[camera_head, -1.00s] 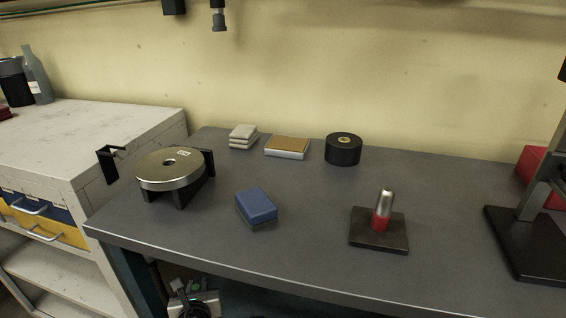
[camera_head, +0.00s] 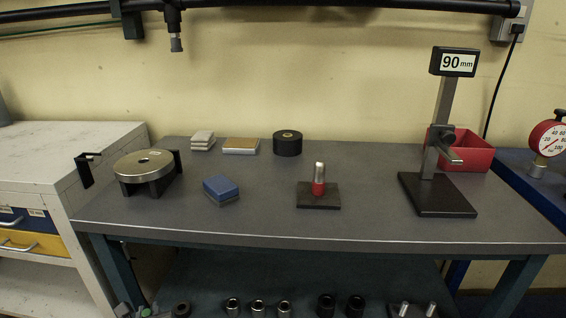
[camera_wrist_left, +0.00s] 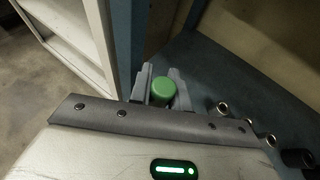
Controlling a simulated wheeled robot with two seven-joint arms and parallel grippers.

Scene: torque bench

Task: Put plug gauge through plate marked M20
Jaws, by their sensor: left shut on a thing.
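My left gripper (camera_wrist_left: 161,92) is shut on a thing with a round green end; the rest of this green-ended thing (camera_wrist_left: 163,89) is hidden. In the head view only a bit of my left gripper (camera_head: 135,309) shows, below the bench front at the bottom left. A round metal plate (camera_head: 145,163) with a small centre hole lies on black supports at the bench's left; its label is too small to read. A silver plug gauge with a red band (camera_head: 318,179) stands upright on a dark base (camera_head: 319,201). My right gripper is not in view.
A blue box (camera_head: 221,189) lies between plate and red-banded gauge. A black roll (camera_head: 288,144), flat blocks (camera_head: 241,146), a red bin (camera_head: 471,153) and a 90 mm stand (camera_head: 437,190) are on the bench. Several sleeves (camera_head: 258,307) stand on the lower shelf. A white cabinet (camera_head: 60,155) is at left.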

